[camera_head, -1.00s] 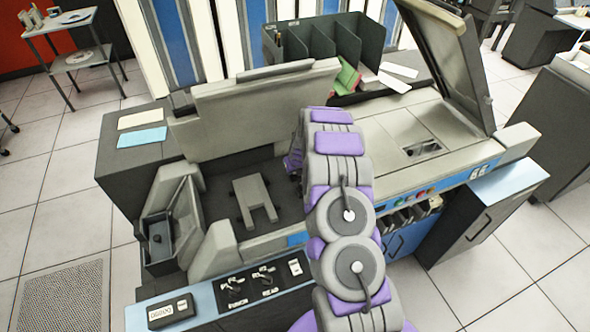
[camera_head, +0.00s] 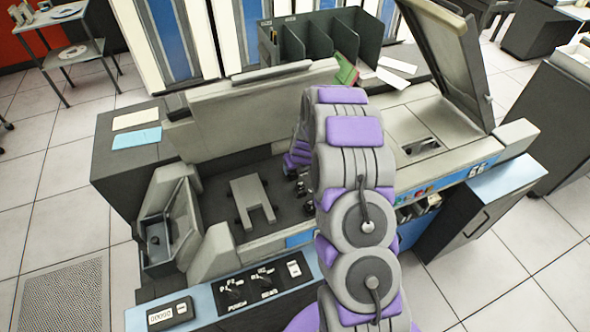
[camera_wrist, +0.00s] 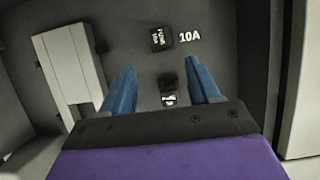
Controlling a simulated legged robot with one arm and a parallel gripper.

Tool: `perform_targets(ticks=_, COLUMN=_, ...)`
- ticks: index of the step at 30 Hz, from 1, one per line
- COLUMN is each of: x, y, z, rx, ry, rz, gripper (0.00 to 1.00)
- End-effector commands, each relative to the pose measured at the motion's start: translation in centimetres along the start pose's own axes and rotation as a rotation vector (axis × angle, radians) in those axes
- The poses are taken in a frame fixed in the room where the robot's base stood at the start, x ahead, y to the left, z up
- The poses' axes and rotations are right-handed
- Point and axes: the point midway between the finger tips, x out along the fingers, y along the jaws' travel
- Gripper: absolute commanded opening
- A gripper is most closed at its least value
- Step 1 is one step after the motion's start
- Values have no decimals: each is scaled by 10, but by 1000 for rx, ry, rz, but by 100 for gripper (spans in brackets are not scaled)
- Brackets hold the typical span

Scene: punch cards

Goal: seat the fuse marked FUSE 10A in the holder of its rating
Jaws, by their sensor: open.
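In the wrist view a small dark block (camera_wrist: 161,38) with white lettering, seemingly FUSE 10A, is at the white 10A marking (camera_wrist: 189,37) on the dark floor of the open machine bay. I cannot tell how deep it sits in a holder. My gripper (camera_wrist: 161,71) is open, its two blue fingers spread and empty, with the block beyond the fingertips. A second dark piece (camera_wrist: 168,84) with a white label shows between the fingers, its lower part hidden by my gripper. In the head view my arm hides most of this spot.
A pale bracket (camera_wrist: 72,62) stands left of my gripper in the wrist view and in the bay in the head view (camera_head: 250,193). Bay walls rise around. A raised cover (camera_head: 235,115) stands behind, and a control panel (camera_head: 250,288) lies in front.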

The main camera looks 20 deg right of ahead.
Motion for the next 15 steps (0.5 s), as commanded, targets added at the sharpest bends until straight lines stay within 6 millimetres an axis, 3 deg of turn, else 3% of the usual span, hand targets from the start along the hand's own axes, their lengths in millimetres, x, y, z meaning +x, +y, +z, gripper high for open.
perform_targets(ticks=6, x=-47, y=-4, z=7, rx=1, ry=-23, rz=-5, gripper=61)
perform_targets(ticks=15, x=-92, y=-5, z=9, rx=1, ry=-34, rz=-8, gripper=61)
